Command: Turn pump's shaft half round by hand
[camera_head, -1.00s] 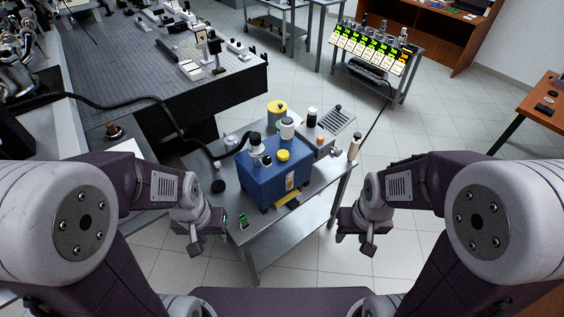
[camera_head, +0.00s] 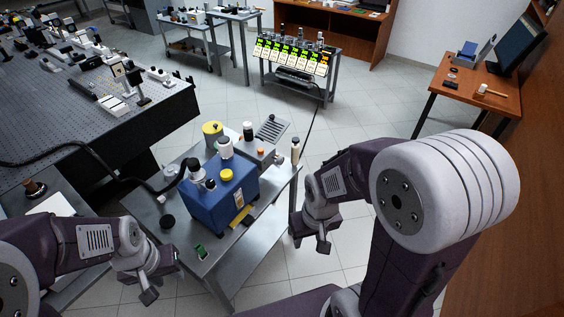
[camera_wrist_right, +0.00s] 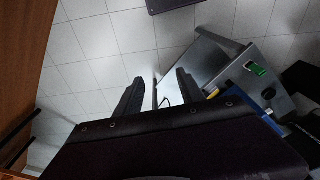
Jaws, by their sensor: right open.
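The pump (camera_head: 212,203), a blue box with white, black and yellow caps, stands on a steel cart (camera_head: 228,272) in the head view.
A black hose (camera_head: 95,155) runs to the pump from the left. A bottle (camera_head: 295,150) stands on the cart's right edge, and a green-screened item (camera_head: 200,252) lies near its front. An optical table (camera_head: 60,120) is at the left. Floor right of the cart is free.

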